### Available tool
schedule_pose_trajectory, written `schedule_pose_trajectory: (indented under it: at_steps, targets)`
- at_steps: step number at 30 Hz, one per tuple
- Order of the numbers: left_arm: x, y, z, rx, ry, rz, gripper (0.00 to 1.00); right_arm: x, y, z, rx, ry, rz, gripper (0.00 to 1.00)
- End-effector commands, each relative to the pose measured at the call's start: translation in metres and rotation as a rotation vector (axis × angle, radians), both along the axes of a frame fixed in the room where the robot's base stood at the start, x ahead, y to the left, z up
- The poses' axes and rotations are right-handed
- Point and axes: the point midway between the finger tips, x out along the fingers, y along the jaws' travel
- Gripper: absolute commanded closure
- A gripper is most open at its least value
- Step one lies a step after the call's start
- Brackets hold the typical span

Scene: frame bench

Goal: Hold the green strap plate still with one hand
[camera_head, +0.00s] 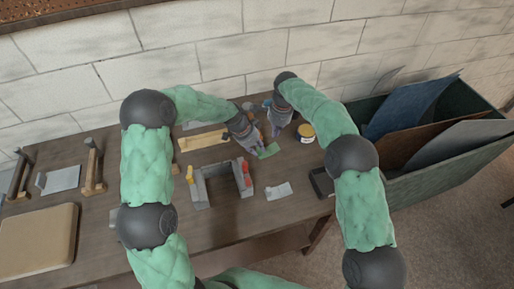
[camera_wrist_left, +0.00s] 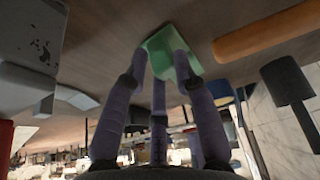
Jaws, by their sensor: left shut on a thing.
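The green strap plate (camera_head: 269,151) lies on the bench behind the grey U-shaped frame (camera_head: 221,184). My left gripper (camera_head: 257,147) reaches down to it and is shut on it. In the left wrist view the green strap plate (camera_wrist_left: 163,42) sits between the purple fingers of the left gripper (camera_wrist_left: 160,62), which hide part of it. My right gripper (camera_head: 277,129) is close beside the left one, to its right and a little farther back. It looks apart from the plate. Its fingers are too small to read as open or shut.
A yellow-labelled tin (camera_head: 306,133) stands right of the right gripper. A yellowish board (camera_head: 203,140) lies behind the frame. A light sheet (camera_head: 279,191) and a dark tray (camera_head: 321,183) lie nearer. A green bin (camera_head: 440,165) with panels stands at right.

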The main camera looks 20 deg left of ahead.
Motion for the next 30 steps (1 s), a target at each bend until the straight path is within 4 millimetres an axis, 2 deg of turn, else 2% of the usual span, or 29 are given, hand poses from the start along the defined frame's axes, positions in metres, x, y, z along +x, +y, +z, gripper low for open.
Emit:
schedule_pose_trajectory:
  at_steps: [15,30]
  targets:
    - [-0.0021,-0.0004,-0.0026,-0.001,0.007,-0.001,1.0,0.0052,-0.0018,0.0006,0.062,-0.166,0.779,1.0]
    - [-0.0026,-0.0005,-0.0031,0.0,0.008,-0.002,1.0,0.0087,-0.0064,0.0032,0.037,-0.393,1.508,1.0]
